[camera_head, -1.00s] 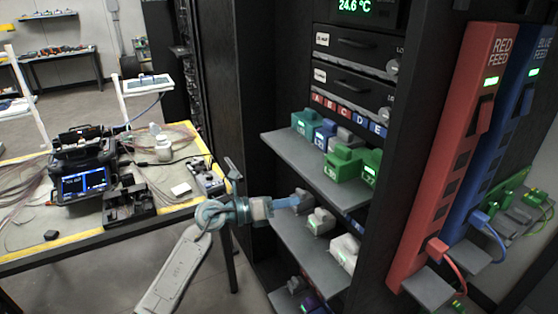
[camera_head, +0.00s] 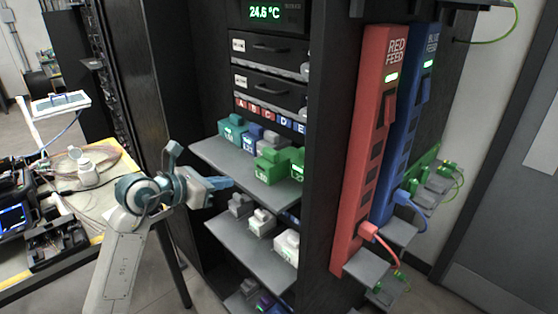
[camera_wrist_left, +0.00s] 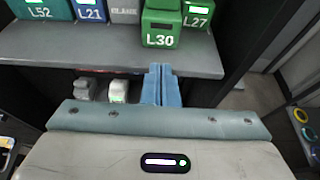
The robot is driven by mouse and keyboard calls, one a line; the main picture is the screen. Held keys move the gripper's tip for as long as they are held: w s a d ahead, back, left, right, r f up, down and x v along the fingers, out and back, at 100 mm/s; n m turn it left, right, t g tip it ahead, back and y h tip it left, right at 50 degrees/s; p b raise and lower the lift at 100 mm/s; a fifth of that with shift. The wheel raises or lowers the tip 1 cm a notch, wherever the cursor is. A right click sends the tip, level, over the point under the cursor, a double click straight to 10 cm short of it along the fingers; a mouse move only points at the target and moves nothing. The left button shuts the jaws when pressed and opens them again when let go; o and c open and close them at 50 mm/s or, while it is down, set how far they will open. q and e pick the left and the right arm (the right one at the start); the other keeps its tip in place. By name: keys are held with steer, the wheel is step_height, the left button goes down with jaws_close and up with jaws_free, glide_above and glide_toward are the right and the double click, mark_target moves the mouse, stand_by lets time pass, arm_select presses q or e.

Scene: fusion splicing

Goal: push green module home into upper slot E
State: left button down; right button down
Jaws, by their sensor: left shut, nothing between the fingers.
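Two green modules sit at the right end of the upper shelf (camera_head: 228,164). The one marked L30 (camera_head: 268,168) stands farther forward than the one marked L27 (camera_head: 297,168). In the wrist view L30 (camera_wrist_left: 161,30) is nearly straight ahead, with L27 (camera_wrist_left: 196,16) behind it to the right. The slot E label (camera_head: 299,127) is at the right of the letter strip above. My left gripper (camera_head: 226,183) is shut and empty, just outside and below the upper shelf's front edge. Its blue fingers (camera_wrist_left: 161,85) are together, apart from both modules. My right gripper is out of view.
A teal module L52 (camera_head: 231,133), a blue module and a grey blank share the upper shelf. A lower shelf (camera_head: 248,252) holds grey and white modules. The red feed strip (camera_head: 368,150) and blue feed strip (camera_head: 412,120) stand right of the rack. A worktable is at left.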

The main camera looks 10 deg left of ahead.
mark_target(261, 171)
arm_select(q)
steer(key=shift+w+d+r+b+x, duration=0.15)
steer(key=shift+r+b+x, duration=0.3)
steer(key=shift+x, duration=2.1)
steer(key=shift+w+d+r+b+x, duration=0.15)
steer(key=shift+r+x, duration=0.55)
steer(key=shift+x, duration=1.85)
steer(key=shift+w+d+r+b+x, duration=0.15)
steer(key=shift+r+b+x, duration=0.35)
steer(key=shift+x, duration=2.05)
steer(key=shift+s+a+p, duration=0.6)
steer(key=shift+s+a, duration=1.1)
steer(key=shift+s, duration=0.25)
steer(key=shift+s+a, duration=0.9)
steer(key=shift+s, duration=0.3)
